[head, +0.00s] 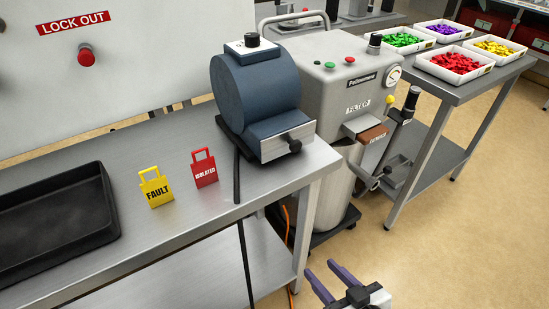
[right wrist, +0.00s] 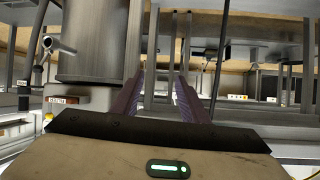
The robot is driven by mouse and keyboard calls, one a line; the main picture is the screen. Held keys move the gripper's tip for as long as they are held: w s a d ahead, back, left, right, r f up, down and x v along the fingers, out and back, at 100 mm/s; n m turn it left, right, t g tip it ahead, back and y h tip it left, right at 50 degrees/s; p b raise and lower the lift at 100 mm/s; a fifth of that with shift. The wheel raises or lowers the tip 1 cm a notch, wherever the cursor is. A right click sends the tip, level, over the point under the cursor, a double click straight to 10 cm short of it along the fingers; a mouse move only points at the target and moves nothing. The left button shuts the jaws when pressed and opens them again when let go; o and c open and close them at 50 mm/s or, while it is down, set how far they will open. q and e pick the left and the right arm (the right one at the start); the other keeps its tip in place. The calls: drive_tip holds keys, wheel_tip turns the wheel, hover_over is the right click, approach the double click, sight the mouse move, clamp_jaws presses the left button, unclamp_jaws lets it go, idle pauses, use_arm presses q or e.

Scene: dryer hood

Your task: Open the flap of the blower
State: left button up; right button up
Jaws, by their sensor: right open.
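The blower (head: 255,88) is a dark blue drum with a box-shaped outlet, standing on the right end of the metal bench. A pale metal plate, which looks like its flap (head: 273,147), covers the outlet's front and carries a black knob (head: 295,146). The plate looks closed. My right gripper (head: 320,265) is at the bottom of the head view, below and to the right of the blower and well apart from it. Its two purple fingers are spread and empty. They also show in the right wrist view (right wrist: 158,85). My left gripper is not in view.
The grey filter machine (head: 325,75) stands right of the bench, with a brown-topped handle (head: 372,134) sticking out. Yellow (head: 155,188) and red (head: 204,168) tags and a black tray (head: 60,225) are on the bench. Open floor (head: 450,240) lies to the right.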

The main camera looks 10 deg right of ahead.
drive_tip(key=w+d+r+t+y+b, duration=0.1)
drive_tip(key=w+r+t+y+b, duration=0.1)
drive_tip(key=w+r+t+b, duration=0.4)
drive_tip(key=n+t+y+b, duration=0.2)
drive_tip(key=t+y+b, duration=0.1)
approach(297, 147)
drive_tip(key=x, duration=0.6)
drive_tip(key=shift+w+r+p, duration=0.15)
drive_tip(key=shift+w+p, duration=0.1)
drive_tip(key=shift+p, duration=0.05)
drive_tip(key=shift+w+a+r, duration=0.15)
drive_tip(key=shift+w+a, duration=0.1)
drive_tip(key=shift+w, duration=0.3)
